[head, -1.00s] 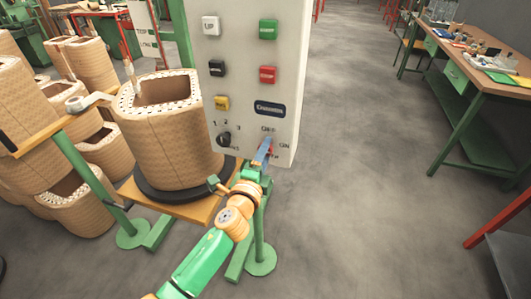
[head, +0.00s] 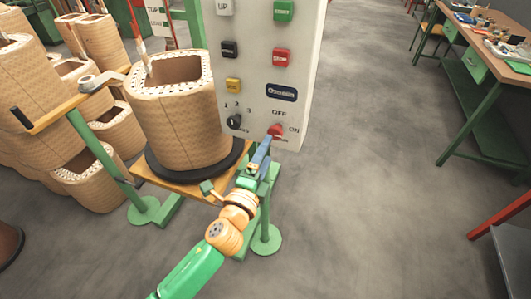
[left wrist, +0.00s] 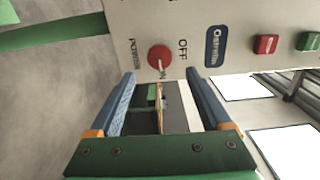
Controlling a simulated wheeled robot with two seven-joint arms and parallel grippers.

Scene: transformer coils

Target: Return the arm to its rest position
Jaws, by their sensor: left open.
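My left gripper (head: 262,153) is in front of the lower part of the grey control panel (head: 265,60). Its blue fingers are apart with nothing between them, as the left wrist view (left wrist: 162,98) shows. The red rotary switch (head: 276,131) with OFF and ON labels sits on the panel just above the fingertips. The switch also shows in the left wrist view (left wrist: 159,57), beyond the fingertips and apart from them. My green and orange left arm reaches up from the bottom of the head view. My right gripper is not in view.
A large coil (head: 175,110) stands on a dark round base left of the panel. Several more coils (head: 90,180) crowd the left side. A green stand foot (head: 264,240) is beside my arm. A workbench (head: 490,50) is at the right. The floor (head: 370,180) between is clear.

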